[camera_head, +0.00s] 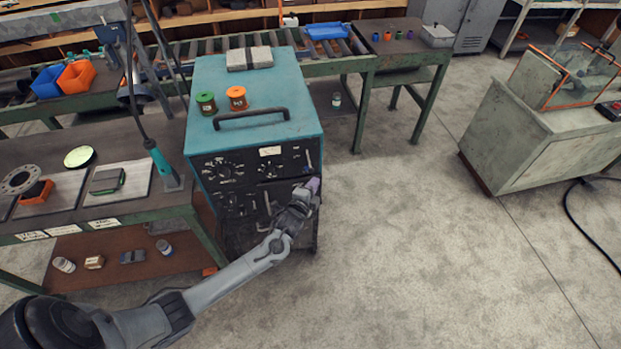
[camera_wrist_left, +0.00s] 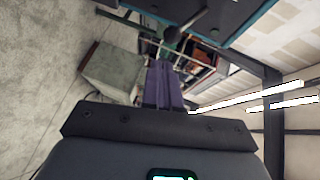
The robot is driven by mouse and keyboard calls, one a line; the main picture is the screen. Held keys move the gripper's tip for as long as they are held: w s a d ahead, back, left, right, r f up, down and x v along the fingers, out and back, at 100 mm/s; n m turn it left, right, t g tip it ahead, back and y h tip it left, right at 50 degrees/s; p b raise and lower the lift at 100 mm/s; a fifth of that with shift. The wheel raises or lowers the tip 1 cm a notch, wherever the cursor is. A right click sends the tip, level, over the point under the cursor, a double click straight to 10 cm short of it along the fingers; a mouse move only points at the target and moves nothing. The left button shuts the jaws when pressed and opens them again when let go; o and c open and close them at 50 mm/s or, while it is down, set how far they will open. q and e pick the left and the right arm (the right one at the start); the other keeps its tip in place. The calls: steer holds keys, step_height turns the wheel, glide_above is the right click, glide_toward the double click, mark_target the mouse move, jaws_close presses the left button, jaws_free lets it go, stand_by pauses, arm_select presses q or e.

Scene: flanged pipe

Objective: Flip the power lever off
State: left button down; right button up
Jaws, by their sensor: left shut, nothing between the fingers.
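A teal machine cabinet (camera_head: 262,100) stands in the middle of the head view, with a dark front panel of dials. A small lever (camera_head: 308,160) sits at the upper right of that panel; its exact position is too small to tell. In the left wrist view a dark lever with a round knob (camera_wrist_left: 174,35) juts from the panel, just beyond the fingertips. My left gripper (camera_head: 314,185) has purple fingers, shut and empty, just below the lever at the panel's right edge. Its fingers also show in the left wrist view (camera_wrist_left: 162,72). My right gripper is out of view.
A green spool (camera_head: 206,103) and an orange spool (camera_head: 237,98) stand on the cabinet, behind its top handle (camera_head: 251,118). A workbench (camera_head: 150,206) adjoins on the left. The floor (camera_head: 400,230) right of the cabinet is clear.

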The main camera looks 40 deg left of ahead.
arm_select(q)
steer(key=s+d+r+n+g+h, duration=0.15)
steer(key=s+d+n+g, duration=0.35)
steer(key=s, duration=0.6)
steer(key=s+d+r+n+g+h, duration=0.1)
steer(key=s+d+n+g+h, duration=0.1)
steer(key=s+d, duration=0.7)
steer(key=s+d+r+n+g+h, duration=0.2)
steer(key=s+d+n+g, duration=0.15)
steer(key=s, duration=1.05)
step_height(320, 180, up, 13)
steer(key=p, duration=1.2)
steer(key=shift+f+g, duration=0.15)
steer(key=shift+g, duration=0.2)
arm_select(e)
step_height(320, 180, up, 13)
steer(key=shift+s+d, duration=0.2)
arm_select(q)
steer(key=shift+a+y, duration=0.1)
steer(key=shift+y, duration=0.15)
